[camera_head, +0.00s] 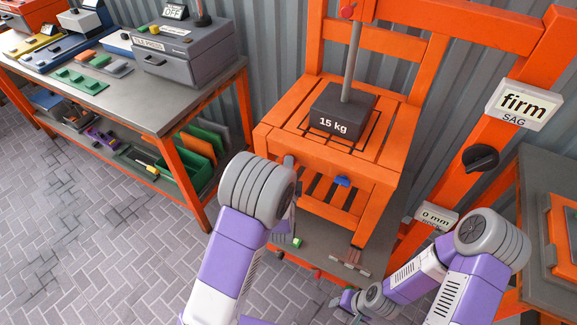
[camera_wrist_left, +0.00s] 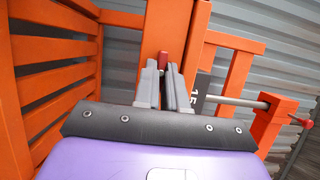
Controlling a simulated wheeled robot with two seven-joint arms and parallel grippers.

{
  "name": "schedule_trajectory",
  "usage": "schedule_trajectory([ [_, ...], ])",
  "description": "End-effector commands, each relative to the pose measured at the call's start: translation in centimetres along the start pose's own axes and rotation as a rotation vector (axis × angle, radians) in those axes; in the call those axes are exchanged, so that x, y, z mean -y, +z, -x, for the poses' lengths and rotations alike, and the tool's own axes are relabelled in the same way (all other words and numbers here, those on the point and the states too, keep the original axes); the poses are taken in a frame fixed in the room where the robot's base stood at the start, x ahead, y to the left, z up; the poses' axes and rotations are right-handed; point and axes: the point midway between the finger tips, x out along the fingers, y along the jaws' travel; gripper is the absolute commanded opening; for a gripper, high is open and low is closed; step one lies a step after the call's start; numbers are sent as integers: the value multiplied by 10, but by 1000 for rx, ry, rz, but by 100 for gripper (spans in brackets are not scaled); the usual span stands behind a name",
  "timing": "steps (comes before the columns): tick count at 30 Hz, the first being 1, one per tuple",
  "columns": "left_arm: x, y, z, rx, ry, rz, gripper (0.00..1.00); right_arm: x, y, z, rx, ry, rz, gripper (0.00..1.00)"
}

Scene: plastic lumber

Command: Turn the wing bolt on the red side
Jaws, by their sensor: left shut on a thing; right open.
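A small red wing bolt (camera_wrist_left: 163,60) shows between my left gripper's grey fingertips (camera_wrist_left: 166,76) in the left wrist view. The fingers are shut on it, in front of an orange beam. In the head view my left gripper (camera_head: 289,164) is at the left part of the orange chair's front rail (camera_head: 320,167), partly covered by my arm; the red bolt is hidden there. A blue wing bolt (camera_head: 342,181) sits on the same rail to the right. My right gripper (camera_head: 345,301) is low at the bottom, open, away from the chair.
A dark 15 kg weight (camera_head: 343,110) stands on the chair seat under a rod. A "firm SAG" sign (camera_head: 524,104) and black knob (camera_head: 481,158) are on the orange post at right. A bench (camera_head: 150,105) with a grey press box (camera_head: 185,52) stands at left. Paved floor is clear at lower left.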

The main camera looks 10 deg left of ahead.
Motion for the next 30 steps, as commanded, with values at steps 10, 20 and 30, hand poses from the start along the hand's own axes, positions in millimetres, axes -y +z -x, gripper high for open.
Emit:
schedule_trajectory([
  [10,1,1,-1,2,-3,1,36,0,0,0,0,0,0,43],
  [20,0,0,11,-1,2,1,36,1,0,2,0,0,0,43],
  [30,0,0,64,0,1,0,36,3,0,7,0,0,0,43],
])
